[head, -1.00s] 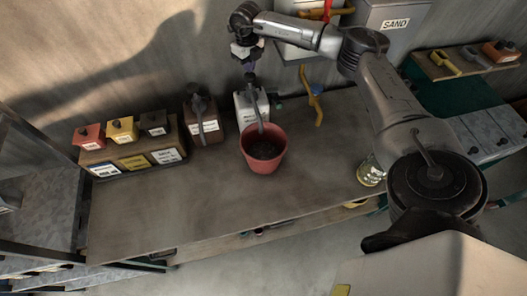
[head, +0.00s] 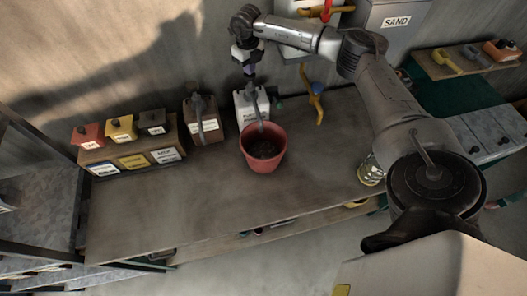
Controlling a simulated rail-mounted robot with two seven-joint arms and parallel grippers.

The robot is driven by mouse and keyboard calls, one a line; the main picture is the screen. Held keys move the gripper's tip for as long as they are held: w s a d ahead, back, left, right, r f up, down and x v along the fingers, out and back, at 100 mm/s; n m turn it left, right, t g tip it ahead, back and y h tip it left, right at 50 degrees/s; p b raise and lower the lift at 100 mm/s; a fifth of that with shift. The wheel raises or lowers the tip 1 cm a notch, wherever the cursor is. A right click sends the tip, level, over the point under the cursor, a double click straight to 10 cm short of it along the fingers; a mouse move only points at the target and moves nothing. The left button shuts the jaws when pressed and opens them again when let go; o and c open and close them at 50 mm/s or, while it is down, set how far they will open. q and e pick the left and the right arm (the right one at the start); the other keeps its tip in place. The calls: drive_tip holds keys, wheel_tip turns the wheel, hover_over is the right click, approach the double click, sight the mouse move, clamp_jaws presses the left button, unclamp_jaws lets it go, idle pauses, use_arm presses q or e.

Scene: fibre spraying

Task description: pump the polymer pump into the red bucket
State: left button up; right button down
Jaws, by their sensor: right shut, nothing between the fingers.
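The red bucket (head: 263,160) stands on the table and has dark contents. The polymer pump (head: 243,107) is a white, labelled container directly behind the bucket. Its grey spout reaches forward over the bucket's rim. My right gripper (head: 250,82) points down just above the top of the pump, with its fingers shut and empty. Whether the fingertips touch the pump head cannot be told at this size. My left gripper is not in view.
A brown pump container (head: 203,127) stands left of the polymer pump. A box rack (head: 178,131) with several coloured containers is farther left. A glass jar (head: 370,172) stands at the right. The front of the table (head: 200,205) is clear.

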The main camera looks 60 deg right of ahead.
drive_tip(key=shift+f+b, duration=0.3)
drive_tip(key=shift+f, duration=0.45)
drive_tip(key=shift+f+b, duration=0.5)
drive_tip(key=shift+f, duration=0.65)
drive_tip(key=shift+r, duration=0.1)
drive_tip(key=shift+r+p, duration=0.4)
drive_tip(key=shift+p, duration=0.05)
drive_tip(key=shift+r+p, duration=1.8)
drive_tip(key=shift+r, duration=0.45)
drive_tip(key=shift+f, duration=0.25)
